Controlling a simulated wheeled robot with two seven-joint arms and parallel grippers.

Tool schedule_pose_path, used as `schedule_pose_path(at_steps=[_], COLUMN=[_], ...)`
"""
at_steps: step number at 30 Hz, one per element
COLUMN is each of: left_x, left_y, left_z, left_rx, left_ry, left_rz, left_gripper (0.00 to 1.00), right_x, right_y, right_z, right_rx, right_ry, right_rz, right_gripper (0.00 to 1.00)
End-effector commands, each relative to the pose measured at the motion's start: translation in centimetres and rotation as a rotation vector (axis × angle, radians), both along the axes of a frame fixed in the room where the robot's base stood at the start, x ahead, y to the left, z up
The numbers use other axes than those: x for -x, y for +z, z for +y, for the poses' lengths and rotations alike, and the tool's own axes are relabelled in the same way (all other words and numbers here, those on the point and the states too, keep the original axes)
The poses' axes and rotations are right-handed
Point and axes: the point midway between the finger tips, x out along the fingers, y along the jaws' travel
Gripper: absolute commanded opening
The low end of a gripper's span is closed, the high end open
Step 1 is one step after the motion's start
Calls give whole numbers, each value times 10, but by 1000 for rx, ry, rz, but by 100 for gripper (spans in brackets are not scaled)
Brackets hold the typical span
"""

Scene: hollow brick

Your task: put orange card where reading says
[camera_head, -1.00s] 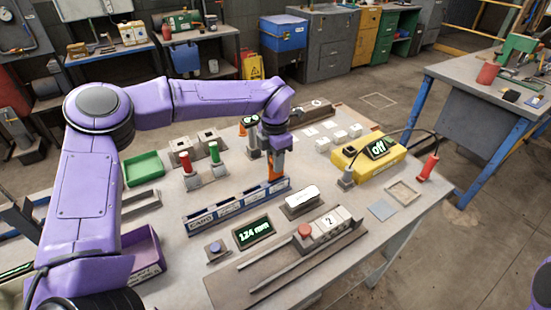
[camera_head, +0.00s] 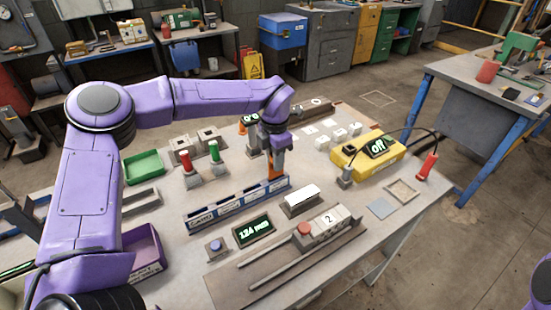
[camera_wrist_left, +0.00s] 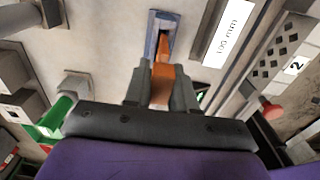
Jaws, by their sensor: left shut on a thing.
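My left gripper (camera_head: 276,158) is shut on the orange card (camera_head: 275,173), held upright at the right end of the blue card rack (camera_head: 212,214). In the left wrist view the orange card (camera_wrist_left: 162,75) sits between the fingers, its far end at the blue rack end (camera_wrist_left: 161,20). The card's lower edge is hidden by the rack, so I cannot tell how deep it sits. The dark display (camera_head: 253,231) in front of the rack shows green digits that look like 124 mm. My right gripper is out of view.
A white-topped block (camera_head: 301,198) stands right of the rack. A rail fixture with a red knob (camera_head: 304,228) lies in front. A yellow box (camera_head: 365,157) reading "off" is at the right. Red and green handles (camera_head: 214,152) stand behind the rack.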

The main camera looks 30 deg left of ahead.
Motion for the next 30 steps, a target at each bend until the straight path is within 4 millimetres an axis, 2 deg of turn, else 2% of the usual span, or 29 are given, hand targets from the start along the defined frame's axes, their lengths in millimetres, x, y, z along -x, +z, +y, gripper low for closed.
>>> schedule_pose_path(at_steps=[30], left_x=[0], left_y=[-17], left_z=[0], left_rx=[0], left_ry=[0], left_rz=[0], left_gripper=[0], right_x=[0], right_y=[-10], right_z=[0], right_rx=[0], right_ry=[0], right_rz=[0], right_gripper=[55])
